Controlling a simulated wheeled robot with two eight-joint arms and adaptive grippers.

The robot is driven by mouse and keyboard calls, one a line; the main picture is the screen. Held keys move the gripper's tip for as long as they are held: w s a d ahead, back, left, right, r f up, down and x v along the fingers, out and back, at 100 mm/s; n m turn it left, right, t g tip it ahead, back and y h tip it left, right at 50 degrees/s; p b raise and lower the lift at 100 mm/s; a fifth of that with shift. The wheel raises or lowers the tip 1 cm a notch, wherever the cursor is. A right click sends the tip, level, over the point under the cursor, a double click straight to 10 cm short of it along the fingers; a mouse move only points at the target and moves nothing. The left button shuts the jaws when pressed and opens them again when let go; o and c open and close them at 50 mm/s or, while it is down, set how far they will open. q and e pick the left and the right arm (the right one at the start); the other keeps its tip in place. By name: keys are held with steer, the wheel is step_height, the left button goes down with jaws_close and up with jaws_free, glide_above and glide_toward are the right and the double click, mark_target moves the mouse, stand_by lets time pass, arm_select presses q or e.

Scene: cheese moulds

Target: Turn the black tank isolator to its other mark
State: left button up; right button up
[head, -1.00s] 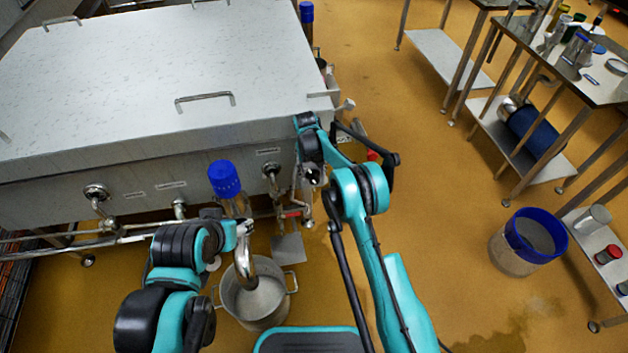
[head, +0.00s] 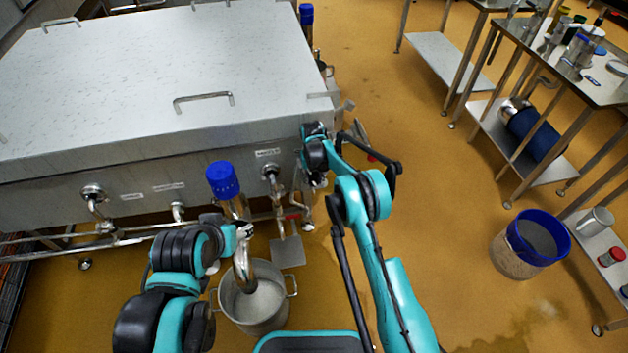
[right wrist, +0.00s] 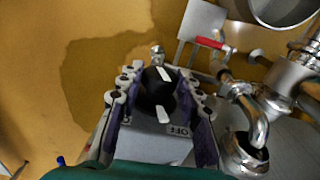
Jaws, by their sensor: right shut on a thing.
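The black isolator knob (right wrist: 157,96) shows in the right wrist view, with a white stripe running nearly straight up and down the picture. It sits on a pale box (right wrist: 143,148) with an OFF label (right wrist: 179,130) to the lower right of the knob. My right gripper (right wrist: 162,76) is shut on the knob, one finger on each side. In the head view my right wrist is at the tank's near right corner, and the arm hides the knob. The tank (head: 140,100) is a large steel box with a flat lid.
A steel pot (head: 255,305) stands on the floor under a bent pipe, beside a blue-capped fitting (head: 222,179). Pipes and a red-handled valve (right wrist: 209,43) are close to the right gripper. A blue-rimmed bucket (head: 533,240) and steel tables stand right; open floor lies between.

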steer(key=shift+d+g+y, duration=0.3)
steer(key=shift+d+y, duration=0.05)
steer(key=shift+y, duration=2.15)
steer(key=o, duration=1.2)
steer(key=shift+c, duration=0.2)
steer(key=shift+w, duration=0.1)
steer(key=v, duration=1.1)
steer(key=shift+w+d+r, duration=0.15)
steer(key=shift+w+r, duration=0.05)
steer(key=shift+r, duration=0.2)
